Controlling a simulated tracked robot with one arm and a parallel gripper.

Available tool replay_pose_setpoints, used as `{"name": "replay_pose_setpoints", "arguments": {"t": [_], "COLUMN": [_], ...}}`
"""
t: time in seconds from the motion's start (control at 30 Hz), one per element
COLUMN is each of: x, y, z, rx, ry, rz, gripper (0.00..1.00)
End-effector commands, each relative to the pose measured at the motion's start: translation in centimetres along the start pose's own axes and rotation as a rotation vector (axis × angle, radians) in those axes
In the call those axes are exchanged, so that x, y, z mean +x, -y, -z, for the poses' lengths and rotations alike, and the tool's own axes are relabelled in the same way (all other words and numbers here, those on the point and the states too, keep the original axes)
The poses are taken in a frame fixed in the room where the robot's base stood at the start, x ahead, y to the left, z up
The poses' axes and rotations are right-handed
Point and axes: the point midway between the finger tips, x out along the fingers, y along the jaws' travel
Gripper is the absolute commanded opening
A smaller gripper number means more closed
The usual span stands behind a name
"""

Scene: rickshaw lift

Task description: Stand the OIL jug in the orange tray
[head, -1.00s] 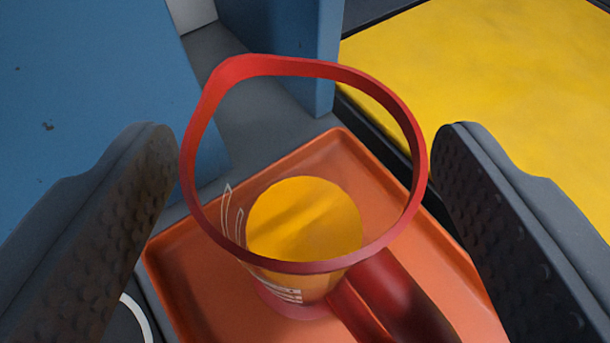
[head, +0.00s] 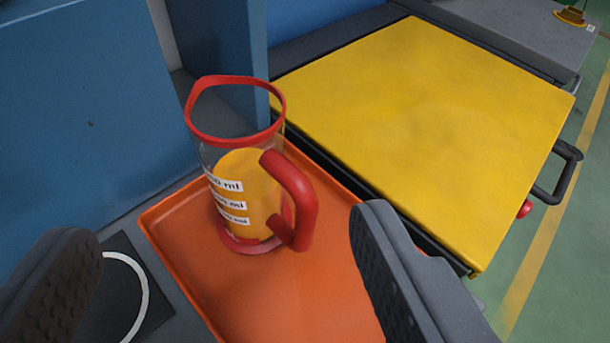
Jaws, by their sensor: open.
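The jug (head: 240,185) is clear with a red rim, red base and red handle, and holds yellow-orange liquid. White labels reading "ml" show on its side; no OIL lettering can be made out. It stands upright in the orange tray (head: 190,260), toward the tray's back part, with its handle toward the lower right. My gripper (head: 225,235) is open, with one dark textured finger at the lower left and the other at the lower right. The fingers are apart from the jug, which stands ahead of them. The tray's front part runs out of the picture.
A blue wall (head: 90,110) and blue post (head: 220,60) stand left of and behind the tray. A yellow-topped cart (head: 430,120) with a black handle lies to the right. A dark pad with a white ring (head: 140,290) is at lower left. Green floor shows at far right.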

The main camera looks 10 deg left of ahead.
Motion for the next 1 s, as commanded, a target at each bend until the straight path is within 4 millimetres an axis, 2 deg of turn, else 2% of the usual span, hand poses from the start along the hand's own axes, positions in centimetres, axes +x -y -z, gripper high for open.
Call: {"name": "replay_pose_setpoints", "arguments": {"t": [0.27,0.37,0.43,0.53,0.6,0.73,0.8,0.9,1.0], "x": [-0.2,-1.3,-3.1,-7.7,-11.9,-19.9,-23.8,-27.8,-30.2], "y": [-0.2,-1.5,-3.2,-6.3,-7.8,-8.5,-8.0,-6.9,-5.9], "z": [0.2,2.3,5.1,10.6,14.5,20.4,22.6,24.6,25.7], "rx": [-0.001,-0.003,-0.005,0.01,0.028,0.069,0.086,0.1,0.106], "ry": [-0.002,-0.018,-0.034,-0.067,-0.089,-0.127,-0.141,-0.153,-0.163], "rz": [-0.005,-0.044,-0.101,-0.203,-0.266,-0.333,-0.347,-0.349,-0.343], "gripper": [0.71,0.71,0.71,0.71,0.71,0.71,0.71,0.71,0.71]}}
